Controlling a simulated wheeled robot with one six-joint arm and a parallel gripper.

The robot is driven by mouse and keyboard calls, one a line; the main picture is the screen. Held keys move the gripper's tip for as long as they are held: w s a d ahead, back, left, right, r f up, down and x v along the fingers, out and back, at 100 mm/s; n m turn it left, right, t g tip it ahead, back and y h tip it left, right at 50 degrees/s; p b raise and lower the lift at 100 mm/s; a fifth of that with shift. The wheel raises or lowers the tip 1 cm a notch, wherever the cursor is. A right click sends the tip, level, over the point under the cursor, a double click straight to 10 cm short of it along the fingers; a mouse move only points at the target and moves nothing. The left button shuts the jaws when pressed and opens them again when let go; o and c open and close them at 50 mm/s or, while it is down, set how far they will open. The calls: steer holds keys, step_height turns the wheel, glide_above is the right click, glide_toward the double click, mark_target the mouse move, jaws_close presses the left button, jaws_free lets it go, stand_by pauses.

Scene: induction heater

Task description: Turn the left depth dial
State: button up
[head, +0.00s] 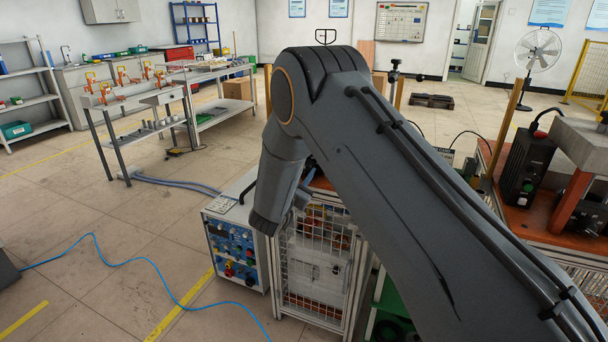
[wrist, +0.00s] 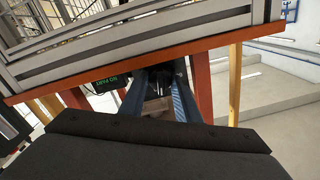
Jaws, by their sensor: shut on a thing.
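In the wrist view my gripper (wrist: 164,80) reaches forward with its two blue-grey fingers. The fingers close around a small dark dial (wrist: 167,76) under the orange-red edge of a bench frame. The fingers hide most of the dial, and I cannot read a label or tell its turn angle. A black box with a small green lit display (wrist: 110,83) sits just left of the fingers. In the head view my own arm hides the fingers and the dial.
A cabinet with a blue control panel (head: 234,252) and a wire mesh door (head: 315,255) stand below my arm. A black box (head: 525,165) sits on the orange bench at right. A blue hose (head: 160,278) lies on the floor; the floor at left is mostly clear.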

steer(key=shift+m, duration=0.5)
steer(key=o, duration=1)
steer(key=shift+o, duration=0.2)
steer(key=b+v, duration=0.1)
steer(key=v, duration=0.6)
steer(key=shift+s, duration=0.4)
steer(key=shift+a, duration=0.1)
